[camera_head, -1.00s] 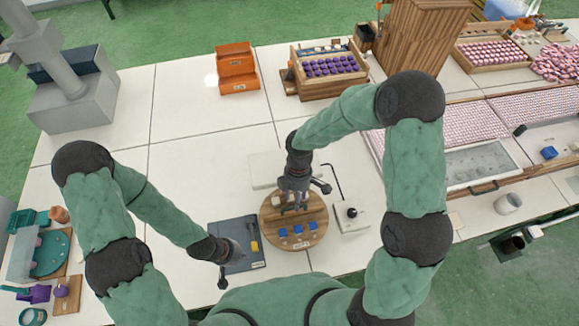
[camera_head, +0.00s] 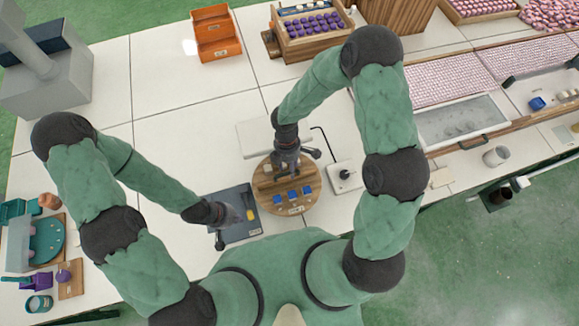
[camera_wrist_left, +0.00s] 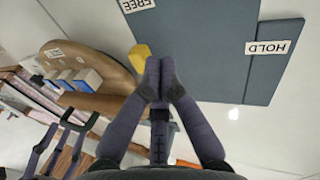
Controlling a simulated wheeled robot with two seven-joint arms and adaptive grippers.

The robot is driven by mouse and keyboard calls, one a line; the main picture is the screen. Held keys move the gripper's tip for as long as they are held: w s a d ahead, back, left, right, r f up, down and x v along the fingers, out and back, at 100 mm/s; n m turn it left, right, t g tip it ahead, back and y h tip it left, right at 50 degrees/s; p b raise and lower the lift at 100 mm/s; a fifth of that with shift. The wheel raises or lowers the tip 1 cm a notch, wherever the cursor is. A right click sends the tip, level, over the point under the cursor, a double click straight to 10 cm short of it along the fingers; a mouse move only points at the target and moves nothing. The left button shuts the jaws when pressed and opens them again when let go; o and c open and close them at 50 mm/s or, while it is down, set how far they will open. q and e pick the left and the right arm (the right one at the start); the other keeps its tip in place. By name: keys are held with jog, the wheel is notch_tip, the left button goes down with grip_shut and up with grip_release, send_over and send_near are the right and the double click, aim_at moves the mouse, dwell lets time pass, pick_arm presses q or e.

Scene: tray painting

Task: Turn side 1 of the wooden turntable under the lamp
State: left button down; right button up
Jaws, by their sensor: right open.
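The round wooden turntable (camera_head: 312,203) lies in the middle of the white table, with blue-topped blocks and a white label on its near half. It also shows in the left wrist view (camera_wrist_left: 104,62). My right gripper (camera_head: 287,172) is open over the turntable's far half; its arm hides part of that rim. Whether it touches the turntable, I cannot tell. A white base with a dark knob and thin bent rod (camera_head: 345,178), possibly the lamp, stands right of the turntable. My left gripper (camera_wrist_left: 158,75) has its fingertips together, empty, above the grey board (camera_head: 240,234).
The grey board bears HOLD (camera_wrist_left: 268,47) and FREE labels and a yellow piece (camera_wrist_left: 141,56) beside my left fingertips. A pale flat panel (camera_head: 252,138) lies behind the turntable. An orange bin (camera_head: 216,34) stands at the back. The table left of centre is clear.

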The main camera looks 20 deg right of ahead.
jog(key=shift+f, duration=0.35)
grip_shut()
